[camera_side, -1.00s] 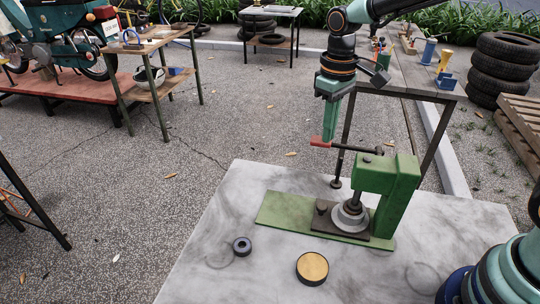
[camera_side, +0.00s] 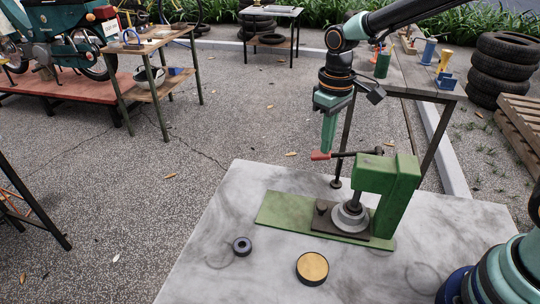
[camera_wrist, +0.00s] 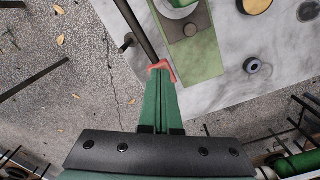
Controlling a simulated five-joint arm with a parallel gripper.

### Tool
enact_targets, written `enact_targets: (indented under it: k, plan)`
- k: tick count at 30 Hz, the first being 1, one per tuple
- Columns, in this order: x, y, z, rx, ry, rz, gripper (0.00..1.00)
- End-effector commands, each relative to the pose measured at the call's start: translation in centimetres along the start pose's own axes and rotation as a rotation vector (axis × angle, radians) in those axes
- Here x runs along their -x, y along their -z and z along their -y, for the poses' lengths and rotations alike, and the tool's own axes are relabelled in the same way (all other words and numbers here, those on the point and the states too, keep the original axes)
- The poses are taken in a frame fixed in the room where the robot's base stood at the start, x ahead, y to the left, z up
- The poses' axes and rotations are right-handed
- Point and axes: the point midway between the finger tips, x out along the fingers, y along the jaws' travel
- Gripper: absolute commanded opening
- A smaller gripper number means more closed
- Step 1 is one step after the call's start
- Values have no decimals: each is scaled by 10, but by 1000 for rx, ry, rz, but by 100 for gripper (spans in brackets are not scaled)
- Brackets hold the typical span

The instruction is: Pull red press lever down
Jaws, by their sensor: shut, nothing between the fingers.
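A green press (camera_side: 388,180) stands on a marble-topped table. Its dark lever rod (camera_side: 353,154) reaches left from the press head and ends in a red grip (camera_side: 320,155). My gripper (camera_side: 328,150) is shut and empty, pointing down with its tips at the red grip, apparently touching it from above. In the wrist view the shut green fingers (camera_wrist: 161,75) end at the red grip (camera_wrist: 161,66), which partly shows around their tips. The rod (camera_wrist: 135,28) runs up from it. The lever is tilted slightly, its red end a little lower.
On the marble table (camera_side: 215,215) lie a dark ring (camera_side: 242,246) and a round brass-topped disc (camera_side: 312,267). The press has a green base plate (camera_side: 285,212) with a grey round part (camera_side: 350,216) on it. Space left of the red grip is clear.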

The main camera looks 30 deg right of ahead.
Motion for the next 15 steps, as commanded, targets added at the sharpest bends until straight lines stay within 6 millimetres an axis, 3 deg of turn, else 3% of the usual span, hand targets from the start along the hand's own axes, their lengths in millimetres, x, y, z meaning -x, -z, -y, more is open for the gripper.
enact_targets:
  k: [15]
  plan:
    - [48,0,0,-1,0,0,0]
